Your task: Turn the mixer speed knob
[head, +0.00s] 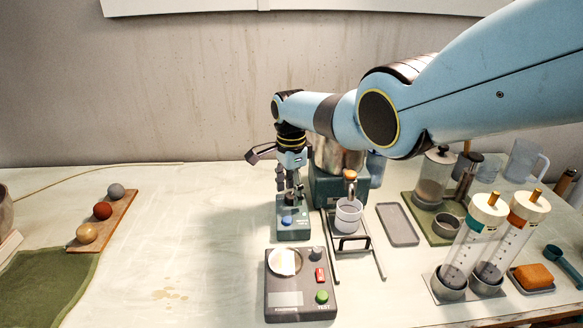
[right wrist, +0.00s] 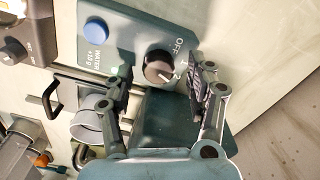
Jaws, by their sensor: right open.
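The mixer speed knob (right wrist: 160,68) is a dark round knob with a pale pointer line, beside the word OFF on the mixer's teal panel (right wrist: 128,44). A blue water button (right wrist: 96,31) sits on the same panel. In the head view the panel (head: 287,233) lies under my right gripper (head: 290,190), which hides most of the knob. My right gripper (right wrist: 163,75) is open, pointing at the panel, with one finger on each side of the knob. I cannot tell whether the fingers touch it. My left gripper is not in view.
A black box with buttons (head: 300,300) stands in front of the mixer. A white cup (head: 348,214) on a rack and a grey tray (head: 398,224) are to the right, then two tall cylinders (head: 468,240). Three balls lie on a wooden board (head: 117,222) at left. The left-centre table is clear.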

